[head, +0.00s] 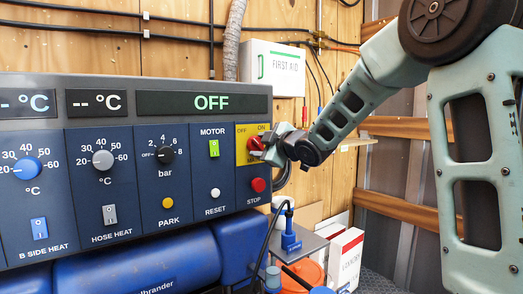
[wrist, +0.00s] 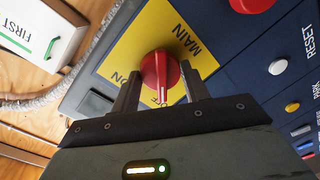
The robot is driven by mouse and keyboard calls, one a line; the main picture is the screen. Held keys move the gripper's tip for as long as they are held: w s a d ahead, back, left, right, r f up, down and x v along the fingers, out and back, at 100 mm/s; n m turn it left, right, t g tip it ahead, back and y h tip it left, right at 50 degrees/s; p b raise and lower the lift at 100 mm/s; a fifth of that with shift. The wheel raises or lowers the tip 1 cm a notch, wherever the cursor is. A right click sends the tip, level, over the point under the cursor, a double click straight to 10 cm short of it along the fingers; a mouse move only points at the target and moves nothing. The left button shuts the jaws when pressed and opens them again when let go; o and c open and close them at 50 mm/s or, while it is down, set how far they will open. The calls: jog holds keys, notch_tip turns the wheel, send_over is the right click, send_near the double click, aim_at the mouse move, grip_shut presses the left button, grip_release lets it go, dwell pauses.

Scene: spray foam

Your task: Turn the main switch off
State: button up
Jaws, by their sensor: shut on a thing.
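The main switch is a red rotary knob (wrist: 160,72) on a yellow plate (wrist: 142,38) marked MAIN, ON and OFF. In the wrist view its white pointer mark faces the partly hidden OFF label. My gripper (wrist: 162,88) is shut on the knob, one finger on each side. In the head view my gripper (head: 277,146) reaches the yellow plate (head: 241,158) from the right and covers part of the knob (head: 256,144). The panel display (head: 211,103) reads OFF in green.
A red STOP button (head: 258,185) sits just below the switch. A green MOTOR switch (head: 214,148) and a white RESET button (head: 215,193) are to its left. A FIRST AID box (head: 273,68) hangs on the wall above. A blue drum (head: 130,270) lies below.

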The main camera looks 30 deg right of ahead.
dwell(0.3)
jog(key=o, duration=1)
jog(key=s, duration=0.5)
jog(key=s+r+p, duration=0.1)
jog(key=s, duration=0.5)
jog(key=s+r, duration=0.1)
jog(key=s, duration=0.5)
jog(key=shift+s+d+p, duration=0.15)
jog(key=shift+d+p, duration=0.1)
jog(key=shift+p, duration=0.05)
